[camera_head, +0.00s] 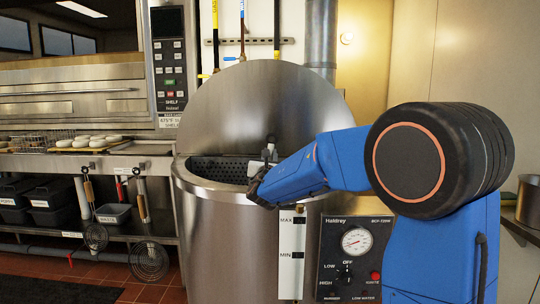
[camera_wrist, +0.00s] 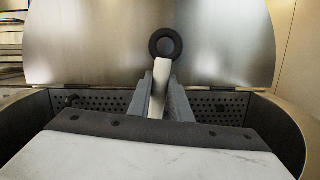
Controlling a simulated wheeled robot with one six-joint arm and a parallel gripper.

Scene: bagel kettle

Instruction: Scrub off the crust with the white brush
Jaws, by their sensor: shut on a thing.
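My gripper (camera_head: 262,172) is over the front rim of the large steel kettle (camera_head: 232,229), at its open mouth. In the wrist view its two grey fingers (camera_wrist: 160,92) are shut on a narrow white handle, which I take to be the white brush (camera_wrist: 159,82). A black ring (camera_wrist: 165,43) shows at the handle's far end. The brush also shows small and pale in the head view (camera_head: 267,153). Its bristles are hidden, so I cannot tell whether they touch anything. No crust can be made out in either view.
The kettle's round lid (camera_head: 265,98) stands open behind the mouth. A dark perforated wall (camera_head: 222,169) shows inside. A control panel (camera_head: 355,256) with a gauge is on the kettle's front right. At left, a shelf holds a tray of pale bagels (camera_head: 84,143), with skimmers (camera_head: 148,261) hanging below.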

